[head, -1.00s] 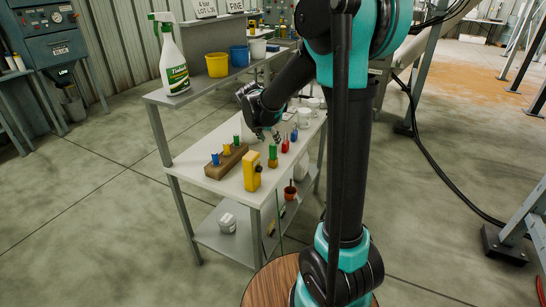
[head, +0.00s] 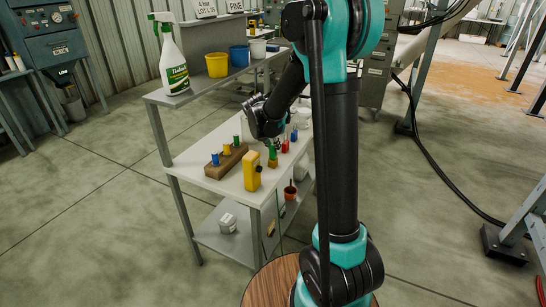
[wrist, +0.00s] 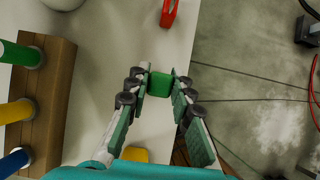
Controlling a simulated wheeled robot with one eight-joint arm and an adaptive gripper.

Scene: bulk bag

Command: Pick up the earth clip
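The earth clip appears to be the green clip (head: 272,160) standing near the front right edge of the white bench top, beside the yellow box. The fingers (wrist: 161,80) look open, one on each side of the clip. Whether the left finger touches it I cannot tell. The clip's lower part is hidden in the wrist view.
A wooden block (head: 227,160) with blue, yellow and green pegs stands to the left. A yellow box (head: 251,170) stands close in front. A red clip (head: 285,146) and a blue clip (head: 294,134) stand just behind to the right. A bench leg and lower shelf (head: 224,236) lie below.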

